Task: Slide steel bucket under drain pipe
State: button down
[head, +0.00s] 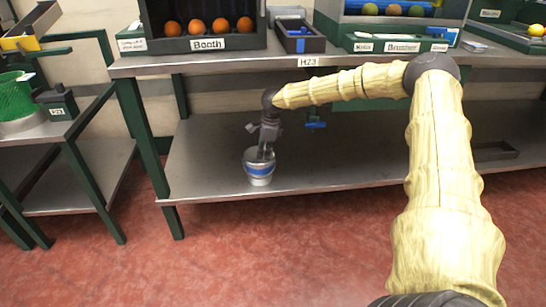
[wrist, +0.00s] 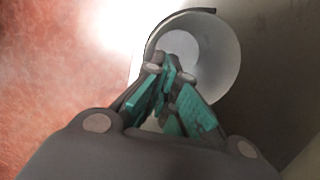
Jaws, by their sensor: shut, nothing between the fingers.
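The steel bucket (head: 259,178) with a blue band stands upright on the lower steel shelf, near its front edge. My gripper (head: 265,153) points down at the bucket's mouth. In the wrist view the bucket (wrist: 222,50) lies beyond my gripper (wrist: 172,72), whose teal-padded fingers are shut and empty. The fingertips overlap the bucket's opening; I cannot tell whether they touch its inner wall. A blue fitting (head: 316,125) hangs below the tabletop to the right of the bucket and may belong to the drain pipe; the pipe itself is not clear.
The lower shelf (head: 370,165) is mostly bare right of the bucket, with a dark tray (head: 495,151) at the far right. The tabletop edge (head: 240,63) is overhead, and a green leg (head: 147,150) stands to the left. The red floor (head: 250,250) is clear in front.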

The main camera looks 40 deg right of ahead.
aim_at(249, 163)
jog(key=w+a, duration=0.1)
jog(key=w+a+b, duration=0.1)
jog(key=a, duration=0.1)
jog(key=w+a+b, duration=0.1)
jog(key=a, duration=0.1)
jog(key=shift+w+f, duration=0.1)
jog(key=shift+f, duration=0.05)
jog(key=shift+d+f+b, duration=0.25)
jog(key=shift+f+b, duration=0.05)
jog(key=shift+b, duration=0.15)
jog(key=shift+f+p, duration=0.1)
jog(key=shift+p, duration=0.25)
jog(key=shift+f, duration=0.25)
jog(key=s+d+p, duration=0.7)
jog(key=d+p, duration=0.2)
jog(key=d, duration=0.2)
jog(key=shift+s+d, duration=0.25)
jog(key=shift+s, duration=0.15)
